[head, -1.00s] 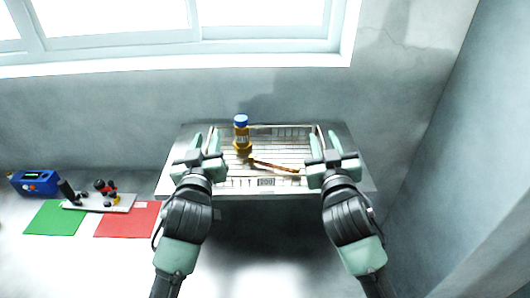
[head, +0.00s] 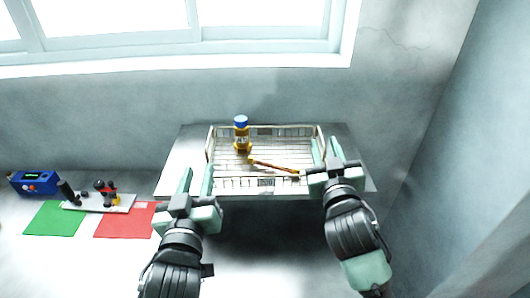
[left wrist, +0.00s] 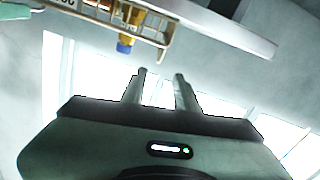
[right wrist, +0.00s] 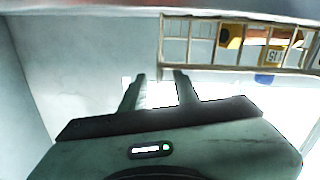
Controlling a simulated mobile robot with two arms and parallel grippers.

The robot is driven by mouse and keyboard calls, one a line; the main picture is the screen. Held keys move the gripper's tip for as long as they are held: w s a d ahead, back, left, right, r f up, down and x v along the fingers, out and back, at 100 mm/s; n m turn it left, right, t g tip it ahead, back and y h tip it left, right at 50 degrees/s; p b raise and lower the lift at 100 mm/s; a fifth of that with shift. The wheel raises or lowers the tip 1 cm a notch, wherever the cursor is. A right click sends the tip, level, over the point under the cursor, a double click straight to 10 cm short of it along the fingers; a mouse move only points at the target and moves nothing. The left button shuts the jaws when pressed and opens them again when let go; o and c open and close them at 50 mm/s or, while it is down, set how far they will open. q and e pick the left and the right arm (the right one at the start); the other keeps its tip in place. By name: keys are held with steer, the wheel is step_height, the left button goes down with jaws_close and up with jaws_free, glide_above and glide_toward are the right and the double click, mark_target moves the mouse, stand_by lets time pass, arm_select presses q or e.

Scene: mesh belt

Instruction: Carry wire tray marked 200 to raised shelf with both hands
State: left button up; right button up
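The wire tray (head: 225,183) rests on the raised metal shelf (head: 185,158); its small front label appears to read 200. A yellow bottle with a blue cap (head: 242,136) stands in the tray, and a thin brown stick-like thing (head: 272,166) lies beside it. My left gripper (head: 198,182) is open and empty, in front of the shelf at left, apart from the tray. My right gripper (head: 325,152) is open at the tray's right end; whether it touches is unclear. The tray also shows in the left wrist view (left wrist: 90,14) and right wrist view (right wrist: 200,45), outside the fingers.
At the left on the lower surface are a blue device (head: 35,182), a grey plate (head: 100,203) with several small parts, a green mat (head: 55,218) and a red mat (head: 125,220). A wall with a window stands behind, and another wall is at the right.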

steer(key=s, duration=0.9)
steer(key=shift+s, duration=0.4)
